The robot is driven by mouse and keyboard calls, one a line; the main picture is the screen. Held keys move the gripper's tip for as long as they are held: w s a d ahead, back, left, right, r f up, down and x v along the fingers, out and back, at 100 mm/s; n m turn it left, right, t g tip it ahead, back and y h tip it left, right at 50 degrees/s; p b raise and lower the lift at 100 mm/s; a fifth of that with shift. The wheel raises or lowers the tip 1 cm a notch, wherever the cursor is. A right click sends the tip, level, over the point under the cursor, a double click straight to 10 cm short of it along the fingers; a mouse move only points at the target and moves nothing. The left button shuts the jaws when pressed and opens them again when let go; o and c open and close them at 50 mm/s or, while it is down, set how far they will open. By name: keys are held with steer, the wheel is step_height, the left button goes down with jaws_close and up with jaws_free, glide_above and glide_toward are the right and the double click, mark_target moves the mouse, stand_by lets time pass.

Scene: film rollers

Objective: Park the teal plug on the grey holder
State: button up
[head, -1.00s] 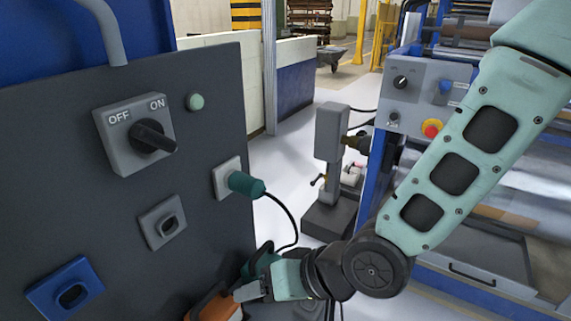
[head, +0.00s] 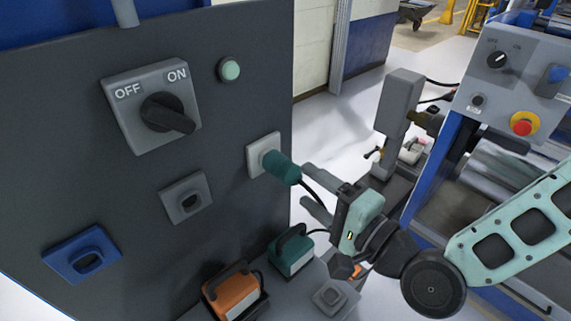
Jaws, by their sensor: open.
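The teal plug (head: 281,168) sits in the white socket (head: 256,160) on the dark panel, and its black cable runs down to the right. The grey holder (head: 174,205), with an oval opening, is on the panel to the left of and below the plug. Its opening looks empty. My gripper (head: 306,186) is open, just right of the plug. Its two fingers point left toward the plug, one above the other, with the cable between or close to them. I cannot tell whether a finger touches the cable. The gripper holds nothing.
A blue holder (head: 82,254) is lower left on the panel. Above are an OFF/ON switch (head: 155,108) and a pale green lamp (head: 229,69). A teal box (head: 291,254), an orange box (head: 232,292) and a grey fitting (head: 337,298) stand below. A grey post machine (head: 397,105) stands behind.

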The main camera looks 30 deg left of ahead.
mark_target(298, 181)
steer(key=shift+a, duration=0.1)
steer(key=shift+b+x, duration=0.45)
steer(key=shift+x, duration=4)
steer(key=shift+f+b, duration=0.1)
steer(key=shift+b, duration=0.3)
steer(key=c, duration=1.3)
steer(key=shift+v, duration=3)
